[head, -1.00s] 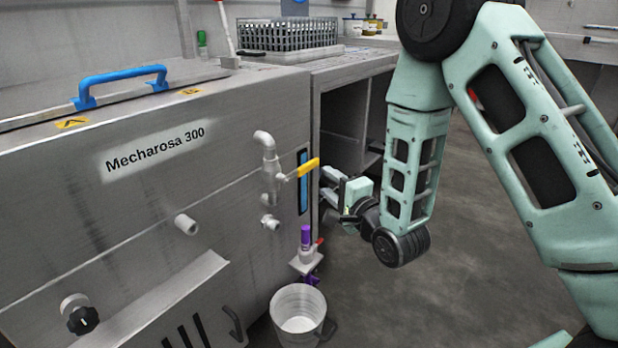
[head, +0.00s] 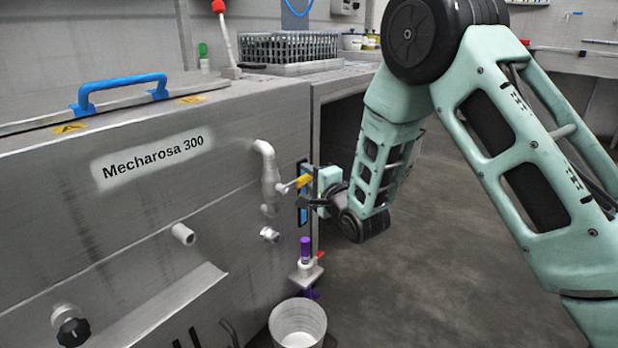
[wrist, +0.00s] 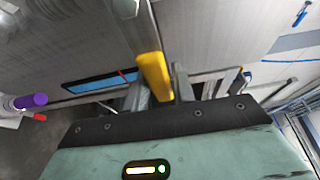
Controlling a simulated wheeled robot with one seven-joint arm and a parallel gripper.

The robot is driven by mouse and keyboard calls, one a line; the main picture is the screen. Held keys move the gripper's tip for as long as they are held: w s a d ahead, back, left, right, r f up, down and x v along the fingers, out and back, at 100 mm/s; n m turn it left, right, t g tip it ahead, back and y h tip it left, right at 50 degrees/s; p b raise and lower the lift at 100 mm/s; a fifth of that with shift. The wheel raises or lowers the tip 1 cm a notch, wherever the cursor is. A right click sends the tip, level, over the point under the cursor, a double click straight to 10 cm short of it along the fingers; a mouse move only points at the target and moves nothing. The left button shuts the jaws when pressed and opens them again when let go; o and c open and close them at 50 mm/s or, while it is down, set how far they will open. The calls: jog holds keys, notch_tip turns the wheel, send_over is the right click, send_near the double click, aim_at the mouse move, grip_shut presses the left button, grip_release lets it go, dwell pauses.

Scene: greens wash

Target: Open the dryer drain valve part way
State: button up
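The yellow valve handle (head: 304,181) sticks out to the right from a grey pipe (head: 268,180) on the front of the steel machine (head: 130,225). My gripper (head: 313,188) is at the handle's outer end and hides part of it. In the wrist view the yellow handle (wrist: 154,75) lies between my two fingertips (wrist: 160,88), one close on each side. Whether they press on it cannot be told. Below is a smaller fitting with a purple cap (head: 305,246) and a red lever (head: 320,254); it also shows in the wrist view (wrist: 30,101).
A grey bucket (head: 297,325) stands on the floor under the small fitting. A black knob (head: 72,332) and a pipe stub (head: 183,234) stick out of the machine. A wire rack (head: 290,47) is on top. The floor (head: 440,270) at the right is clear.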

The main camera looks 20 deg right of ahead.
aim_at(303, 176)
grip_shut()
jog(key=shift+r, duration=0.1)
jog(key=n, duration=0.1)
jog(key=r+n+t+b, duration=0.1)
jog(key=r+n+y+b, duration=0.1)
jog(key=n, duration=0.1)
jog(key=shift+s+a+r, duration=0.15)
jog(key=shift+a+r, duration=0.1)
jog(key=shift+s+a+r+n+t+y+b, duration=0.25)
jog(key=shift+r+n+b, duration=0.2)
jog(key=shift+n, duration=0.4)
jog(key=shift+s+a+r+n+t+y+b, duration=0.15)
jog(key=shift+r+n+y+b, duration=0.25)
jog(key=shift+n, duration=0.5)
jog(key=shift+s+a+r+n+t+y+b, duration=0.1)
jog(key=shift+a+r+n+t+y+b, duration=0.3)
jog(key=shift+n, duration=0.45)
jog(key=shift+d+r, duration=0.1)
jog(key=shift+d, duration=0.05)
jog(key=shift+o, duration=2.4)
grip_release()
